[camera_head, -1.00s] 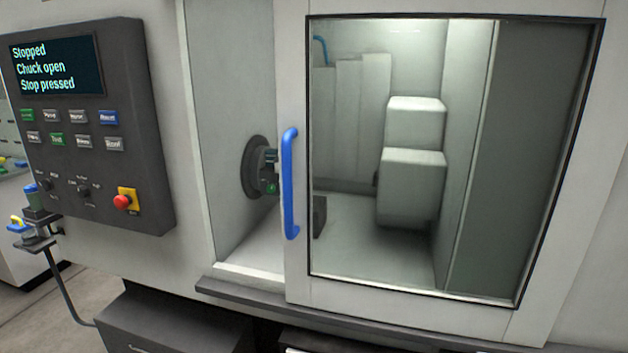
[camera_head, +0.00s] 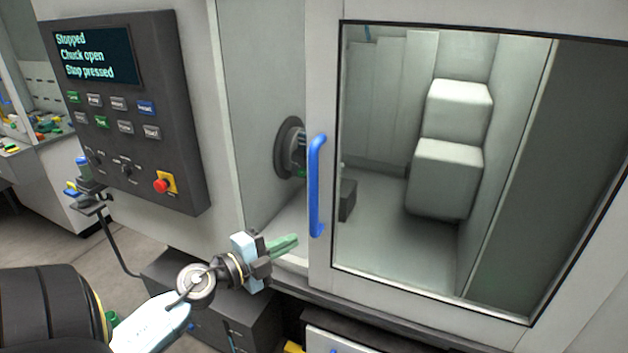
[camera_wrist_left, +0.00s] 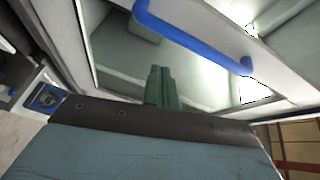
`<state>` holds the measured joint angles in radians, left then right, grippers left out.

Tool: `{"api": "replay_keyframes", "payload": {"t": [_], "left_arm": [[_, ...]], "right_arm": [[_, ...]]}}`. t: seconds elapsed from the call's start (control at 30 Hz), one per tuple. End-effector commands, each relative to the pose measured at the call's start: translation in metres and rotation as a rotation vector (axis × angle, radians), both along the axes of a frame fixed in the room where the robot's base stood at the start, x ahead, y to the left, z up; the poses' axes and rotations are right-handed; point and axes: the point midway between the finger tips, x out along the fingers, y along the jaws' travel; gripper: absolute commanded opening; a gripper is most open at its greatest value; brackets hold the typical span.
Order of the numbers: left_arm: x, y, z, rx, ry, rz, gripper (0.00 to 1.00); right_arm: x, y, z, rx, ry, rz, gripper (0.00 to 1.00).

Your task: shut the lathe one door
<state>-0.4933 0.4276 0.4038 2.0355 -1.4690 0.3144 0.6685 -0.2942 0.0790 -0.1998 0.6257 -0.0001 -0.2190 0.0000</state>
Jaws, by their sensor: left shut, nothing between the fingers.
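The lathe door (camera_head: 325,285) is a pale sliding panel with a large dark-framed window. It stands partly open, with a gap at its left side through which the chuck (camera_head: 291,148) shows. Its blue vertical handle (camera_head: 317,185) is on the door's left edge; it also shows in the left wrist view (camera_wrist_left: 190,38). My left gripper (camera_head: 296,239) has green fingers, shut with nothing between them. It is just left of and below the handle's lower end, apart from it in the picture. In the left wrist view its fingers (camera_wrist_left: 162,72) point toward the door opening. My right gripper is not in view.
The control panel (camera_head: 125,110) is left of the opening; its screen reads "Stopped, Chuck open, Stop pressed". A red stop button (camera_head: 162,185) is on it. A dark box (camera_head: 205,310) stands below the machine. A bench with coloured parts (camera_head: 45,130) is at far left.

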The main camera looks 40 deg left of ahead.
Motion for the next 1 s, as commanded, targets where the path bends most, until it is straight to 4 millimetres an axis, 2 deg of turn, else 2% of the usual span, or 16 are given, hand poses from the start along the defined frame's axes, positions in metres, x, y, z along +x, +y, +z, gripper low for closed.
{"api": "replay_keyframes", "payload": {"t": [0.03, 0.1, 0.23, 0.37, 0.47, 0.9, 1.0], "left_arm": [[-0.002, -0.006, 0.029, 0.06, -0.028, -0.028, 0.0], [-0.004, -0.012, 0.053, 0.126, -0.053, -0.052, 0.0], [-0.006, -0.019, 0.075, 0.19, -0.075, -0.073, 0.0], [0.002, -0.022, 0.079, 0.2, -0.081, -0.077, 0.0], [0.016, -0.025, 0.08, 0.2, -0.081, -0.078, 0.0], [0.093, -0.041, 0.08, 0.198, -0.081, -0.075, 0.0], [0.089, -0.026, 0.074, 0.206, -0.077, -0.076, 0.0]], "right_arm": [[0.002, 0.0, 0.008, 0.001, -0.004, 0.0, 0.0], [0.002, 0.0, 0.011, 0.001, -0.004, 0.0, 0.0], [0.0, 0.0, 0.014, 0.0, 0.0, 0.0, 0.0], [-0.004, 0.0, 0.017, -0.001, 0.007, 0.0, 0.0], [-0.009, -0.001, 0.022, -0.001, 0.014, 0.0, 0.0], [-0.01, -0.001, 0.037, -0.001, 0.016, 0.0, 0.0], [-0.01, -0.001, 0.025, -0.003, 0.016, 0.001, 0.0]]}}
